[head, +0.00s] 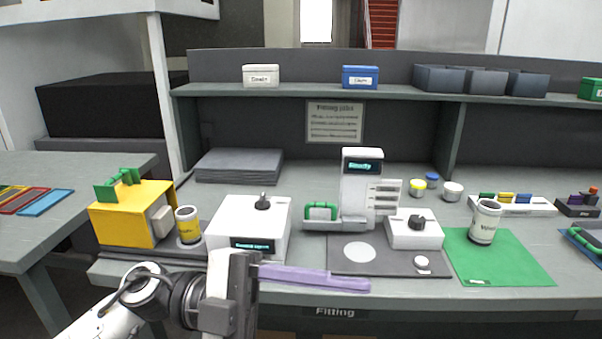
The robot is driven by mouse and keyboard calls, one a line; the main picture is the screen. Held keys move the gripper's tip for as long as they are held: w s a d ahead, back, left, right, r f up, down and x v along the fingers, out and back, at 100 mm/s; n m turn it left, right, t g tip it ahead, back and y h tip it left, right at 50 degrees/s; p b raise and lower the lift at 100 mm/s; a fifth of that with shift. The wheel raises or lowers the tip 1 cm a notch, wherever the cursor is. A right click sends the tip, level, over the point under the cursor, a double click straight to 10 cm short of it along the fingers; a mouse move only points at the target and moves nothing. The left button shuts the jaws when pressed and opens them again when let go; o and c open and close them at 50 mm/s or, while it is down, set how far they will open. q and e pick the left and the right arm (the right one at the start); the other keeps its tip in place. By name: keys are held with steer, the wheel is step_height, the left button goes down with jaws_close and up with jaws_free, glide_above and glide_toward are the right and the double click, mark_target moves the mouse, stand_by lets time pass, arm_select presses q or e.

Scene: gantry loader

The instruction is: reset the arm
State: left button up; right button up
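My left gripper (238,290) is in the lower left middle of the head view, at the front edge of the bench. It is seen from behind, so its fingers are mostly hidden and I cannot tell whether they are open or shut. A long purple bar (315,278) runs right from beside the gripper along the bench front; whether the gripper holds it is unclear. Behind the gripper is a white box (250,220) with a black knob and a lit display. A white machine (358,195) with a lit screen stands at the centre. My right gripper is not in view.
A yellow box (130,215) and a labelled cup (188,226) stand left. Right of centre are a dark mat (350,262), a white knob box (413,233) and a green mat (515,265) with another cup (485,222). A shelf (400,92) crosses the back.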

arm_select(q)
steer(key=w+a+f+n+t+h, duration=0.3)
steer(key=w+n+t, duration=0.5)
steer(key=n+t, duration=0.6)
steer(key=w+a+f+n+t+y, duration=0.2)
steer(key=a+f+n+t+y, duration=0.2)
steer(key=f+n+y, duration=0.3)
steer(key=w+a+f+n+t+y, duration=0.25)
steer(key=a+f+n+y, duration=0.2)
steer(key=f, duration=0.35)
steer(key=s+a+f+n+g+y, duration=0.2)
steer(key=s+a+f+g+y, duration=0.1)
steer(key=s+f, duration=0.6)
steer(key=s+a+f+n+g+y, duration=0.2)
steer(key=s+f, duration=0.7)
steer(key=f, duration=0.6)
steer(key=a+g+y, duration=0.1)
steer(key=a+y, duration=0.1)
steer(key=shift+a+f+g, duration=0.35)
steer(key=shift+n, duration=0.25)
